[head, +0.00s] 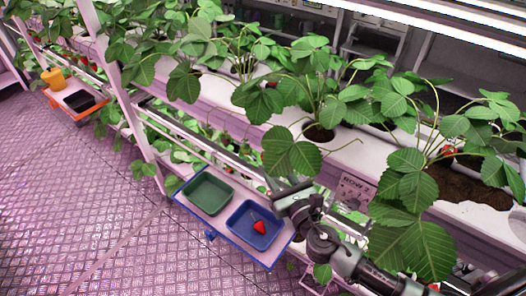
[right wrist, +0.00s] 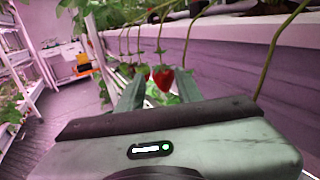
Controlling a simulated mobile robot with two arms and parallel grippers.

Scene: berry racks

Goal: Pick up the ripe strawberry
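In the right wrist view a ripe red strawberry (right wrist: 163,78) hangs on a thin stem, ahead of and roughly between the two fingers of my right gripper (right wrist: 160,90). The fingers are apart and nothing is seen held. A second red berry (right wrist: 143,70) hangs just behind it, partly hidden. In the head view my right gripper (head: 291,194) is at the front of the plant rack, beside the blue tray. A red strawberry (head: 260,227) lies in the blue tray (head: 238,233). Another red berry (head: 447,151) shows among leaves at the right. My left gripper is not in view.
A green tray (head: 187,192) stands left of the blue one on a small shelf. Strawberry plants fill the white gutter (head: 335,160) above. The metal floor (head: 80,210) at left is clear.

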